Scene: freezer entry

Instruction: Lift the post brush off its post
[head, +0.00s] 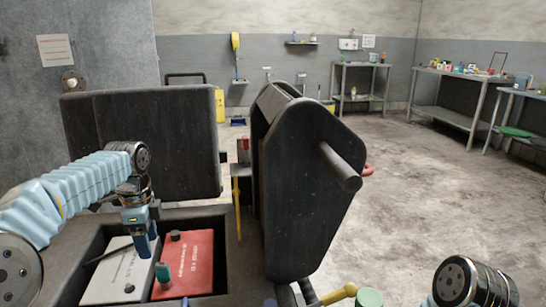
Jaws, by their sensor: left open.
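My left gripper (147,243) is open, its fingers pointing down over the dark tray (222,222) on my near left. No object shows clearly between its fingers. I cannot pick out the post brush or its post with certainty. A small green-topped piece (163,272) stands in the tray close below the gripper, apart from it as far as I can tell. A yellow rod (338,294) with a green end (369,298) shows at the bottom edge, partly cut off. My right gripper is not in view; only part of my right arm shows at lower right.
A tall black panel (300,190) with a protruding bar (340,167) blocks the middle. Another black panel (150,140) stands behind my left arm. Open floor (420,195) lies right, before metal tables (445,75).

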